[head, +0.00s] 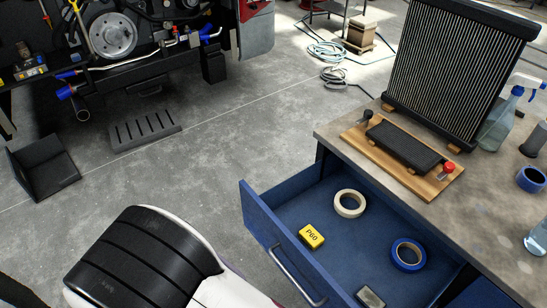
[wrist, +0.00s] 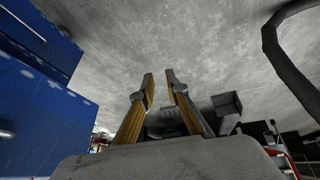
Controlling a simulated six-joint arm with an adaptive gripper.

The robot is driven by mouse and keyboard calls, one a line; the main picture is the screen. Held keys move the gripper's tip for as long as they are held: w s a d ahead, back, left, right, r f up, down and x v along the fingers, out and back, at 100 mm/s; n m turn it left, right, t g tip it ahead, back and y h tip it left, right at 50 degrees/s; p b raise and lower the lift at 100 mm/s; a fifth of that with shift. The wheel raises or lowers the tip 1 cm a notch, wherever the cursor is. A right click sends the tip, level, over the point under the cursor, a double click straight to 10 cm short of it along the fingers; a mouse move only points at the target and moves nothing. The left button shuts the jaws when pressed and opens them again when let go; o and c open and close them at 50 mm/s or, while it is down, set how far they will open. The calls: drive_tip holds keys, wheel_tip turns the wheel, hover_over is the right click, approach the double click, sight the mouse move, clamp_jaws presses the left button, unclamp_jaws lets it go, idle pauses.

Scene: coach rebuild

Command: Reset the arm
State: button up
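My gripper (wrist: 160,88) shows in the wrist view, with its two fingers apart and nothing between them. Bare concrete floor lies beyond its fingertips. The head view does not show my gripper; a black and white link of my own arm fills its lower left. In the wrist view, a blue cabinet (wrist: 40,110) stands to the left of my gripper, apart from it.
An open blue drawer (head: 262,222) juts out beside the workbench (head: 490,205). It holds a cream tape roll (head: 338,206), a yellow P60 block (head: 311,236), a blue tape roll (head: 396,257) and a grey block (head: 370,298). The floor (head: 230,130) between drawer and vehicle is mostly clear.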

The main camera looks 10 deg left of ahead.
drive_tip(key=d+r+g+y, duration=0.15)
drive_tip(key=d+r, duration=0.25)
drive_tip(key=r, duration=0.5)
drive_tip(key=d+r+g, duration=0.3)
drive_tip(key=d+r, duration=0.2)
drive_tip(key=r, duration=0.4)
drive_tip(key=d+r+m+t+h, duration=0.1)
drive_tip(key=d+r, duration=0.5)
drive_tip(key=d, duration=0.6)
drive_tip(key=d+r+m+t+h, duration=0.1)
drive_tip(key=d+r, duration=0.5)
drive_tip(key=d, duration=0.7)
drive_tip(key=d+r+m+t+h, duration=0.2)
drive_tip(key=d+r+m, duration=0.3)
drive_tip(key=d, duration=0.8)
drive_tip(key=shift+w+r+t, duration=0.3)
drive_tip(key=shift+r+t, duration=0.45)
drive_tip(key=shift+r, duration=0.2)
